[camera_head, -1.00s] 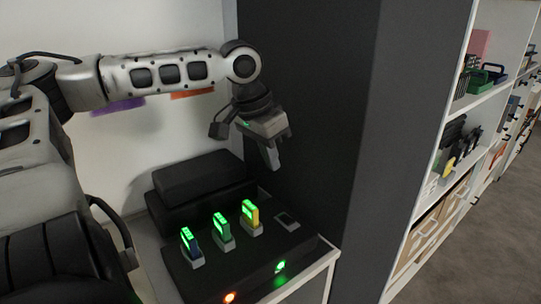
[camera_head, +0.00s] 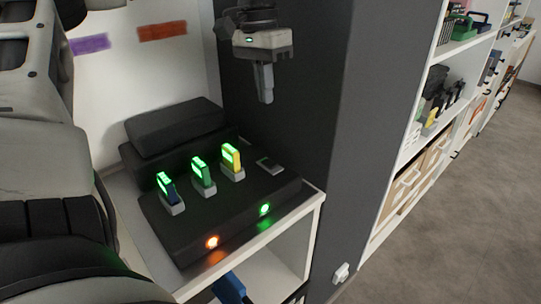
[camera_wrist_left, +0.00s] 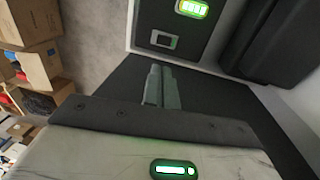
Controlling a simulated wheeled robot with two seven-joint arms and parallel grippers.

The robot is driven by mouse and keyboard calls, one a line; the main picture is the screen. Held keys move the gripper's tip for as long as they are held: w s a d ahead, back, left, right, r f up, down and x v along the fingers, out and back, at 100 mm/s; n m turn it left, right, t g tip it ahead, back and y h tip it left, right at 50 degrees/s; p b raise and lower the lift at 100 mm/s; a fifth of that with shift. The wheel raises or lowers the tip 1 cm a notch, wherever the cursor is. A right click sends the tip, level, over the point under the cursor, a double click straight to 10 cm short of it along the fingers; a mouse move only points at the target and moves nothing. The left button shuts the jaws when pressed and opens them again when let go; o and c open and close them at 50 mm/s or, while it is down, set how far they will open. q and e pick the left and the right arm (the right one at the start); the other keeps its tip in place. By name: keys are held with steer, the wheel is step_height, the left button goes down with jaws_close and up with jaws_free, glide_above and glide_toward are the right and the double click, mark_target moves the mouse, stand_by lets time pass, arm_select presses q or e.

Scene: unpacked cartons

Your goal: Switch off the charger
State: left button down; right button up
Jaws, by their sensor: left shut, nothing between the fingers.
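The black charger (camera_head: 231,213) sits on a white shelf in the head view. Three batteries with lit green displays stand in its slots: a blue one (camera_head: 168,187), a green one (camera_head: 203,175) and a yellow one (camera_head: 232,160). A small grey-framed switch (camera_head: 270,165) lies on its top at the right end; it also shows in the left wrist view (camera_wrist_left: 164,40). An orange light (camera_head: 212,242) and a green light (camera_head: 265,209) glow on its front. My left gripper (camera_head: 266,97) is shut and empty, pointing down above the switch, apart from it. My right gripper is not in view.
A dark grey panel (camera_head: 310,130) rises right behind the charger. A black case (camera_head: 175,128) lies behind the batteries. Shelves with tools (camera_head: 440,100) stand at the right. Open cartons (camera_wrist_left: 38,70) show on the floor in the left wrist view.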

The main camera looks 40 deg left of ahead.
mark_target(271, 165)
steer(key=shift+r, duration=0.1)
arm_select(q)
steer(key=f, duration=0.4)
steer(key=d+f, duration=0.1)
steer(key=f, duration=0.9)
steer(key=shift+s+d, duration=0.1)
steer(key=shift+d, duration=0.2)
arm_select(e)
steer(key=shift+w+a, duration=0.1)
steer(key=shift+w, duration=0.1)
arm_select(q)
steer(key=shift+r, duration=0.1)
